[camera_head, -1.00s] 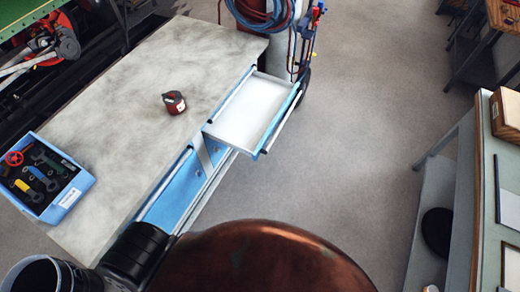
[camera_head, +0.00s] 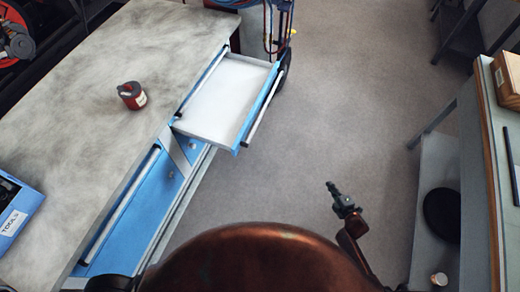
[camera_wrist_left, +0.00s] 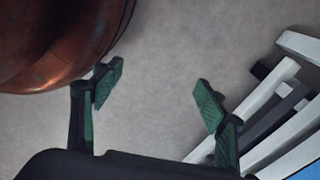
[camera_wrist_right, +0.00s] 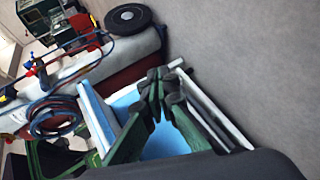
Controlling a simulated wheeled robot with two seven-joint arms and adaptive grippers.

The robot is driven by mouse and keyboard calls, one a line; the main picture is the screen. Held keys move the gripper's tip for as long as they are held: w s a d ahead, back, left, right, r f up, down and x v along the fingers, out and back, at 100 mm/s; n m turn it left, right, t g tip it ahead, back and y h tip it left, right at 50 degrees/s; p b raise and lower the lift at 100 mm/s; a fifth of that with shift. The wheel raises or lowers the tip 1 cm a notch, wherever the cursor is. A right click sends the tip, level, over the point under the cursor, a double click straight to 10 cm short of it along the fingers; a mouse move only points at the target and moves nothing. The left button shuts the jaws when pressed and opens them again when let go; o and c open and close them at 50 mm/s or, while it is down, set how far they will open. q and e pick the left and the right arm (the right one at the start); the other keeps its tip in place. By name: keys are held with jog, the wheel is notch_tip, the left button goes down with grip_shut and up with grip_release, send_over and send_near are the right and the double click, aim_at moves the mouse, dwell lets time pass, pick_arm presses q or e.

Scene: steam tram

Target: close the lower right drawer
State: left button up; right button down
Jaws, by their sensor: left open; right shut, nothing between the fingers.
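A drawer (camera_head: 225,95) with a white interior and a blue front stands pulled out from the right part of the blue cabinet under the workbench. Whether it is the upper or lower one is hard to tell. Its handle bar (camera_head: 265,107) runs along the front. My right gripper (camera_head: 340,187) is shut and empty, over the floor to the right of and nearer than the drawer. In the right wrist view my right fingers (camera_wrist_right: 160,90) cover part of the light-blue drawer (camera_wrist_right: 97,117). My left gripper (camera_wrist_left: 158,90) is open and empty above the floor, beside pale bars.
The worktop (camera_head: 90,90) carries a small red can (camera_head: 132,96) and a blue tool box (camera_head: 15,228). A cart with hoses (camera_head: 280,25) stands behind the drawer. A bench (camera_head: 490,180) with a wooden box (camera_head: 508,80) is at the right. The floor between is clear.

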jog(key=w+a+r+n+y+b, duration=0.85)
jog(key=a+r+n, duration=0.4)
jog(key=n, duration=0.25)
pick_arm(q)
notch_tip(320, 180, down, 5)
jog(key=w+g+b, duration=0.1)
jog(key=w+b, duration=0.2)
jog(key=b, duration=0.2)
pick_arm(e)
jog(key=s+a+r+n+g+y, duration=0.3)
jog(key=a+r+n+g+y, duration=0.25)
jog(key=a+n, duration=0.75)
pick_arm(q)
notch_tip(320, 180, up, 7)
jog(key=w+d+b, duration=0.2)
jog(key=shift+w+d+f+b, duration=0.15)
jog(key=shift+w+d+b, duration=0.15)
jog(key=shift+d, duration=0.1)
pick_arm(e)
jog(key=w+a+r+n+g, duration=0.1)
jog(key=w+a+n, duration=0.1)
jog(key=a, duration=1)
jog(key=shift+w+h, duration=0.4)
jog(key=shift+w, duration=0.45)
jog(key=shift+r, duration=0.1)
